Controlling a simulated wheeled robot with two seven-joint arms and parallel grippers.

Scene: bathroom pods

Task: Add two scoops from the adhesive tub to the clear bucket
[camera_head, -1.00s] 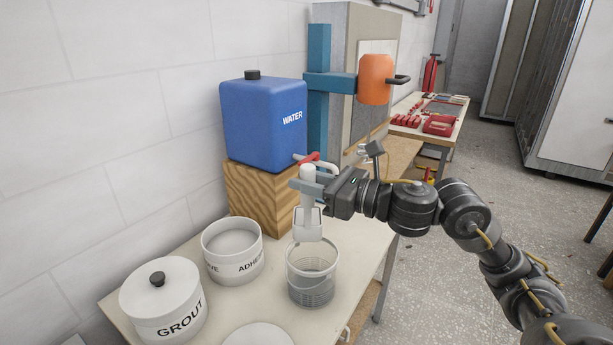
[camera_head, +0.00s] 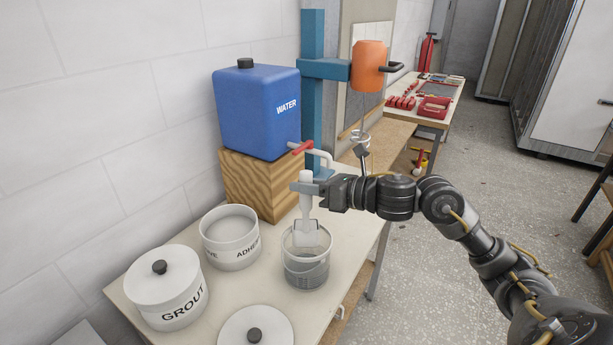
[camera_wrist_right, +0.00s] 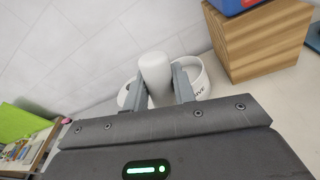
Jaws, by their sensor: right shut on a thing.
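My right gripper (camera_head: 309,187) is shut on the handle of a white scoop (camera_head: 306,236). The scoop hangs upright with its head at the mouth of the clear bucket (camera_head: 306,272); its contents cannot be made out. In the right wrist view the scoop's white handle (camera_wrist_right: 155,75) stands between the two fingers (camera_wrist_right: 158,88). The white adhesive tub (camera_head: 231,240) stands open to the left of the bucket, with pale material inside. It also shows partly behind the fingers in the right wrist view (camera_wrist_right: 200,88). My left gripper is not in view.
A lidded grout tub (camera_head: 166,296) stands at the left, and a white lid with a dark knob (camera_head: 256,328) lies at the front. A blue water container (camera_head: 258,112) with a red-handled tap sits on a wooden block (camera_head: 262,185) behind. An orange mixer (camera_head: 369,66) hangs beyond.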

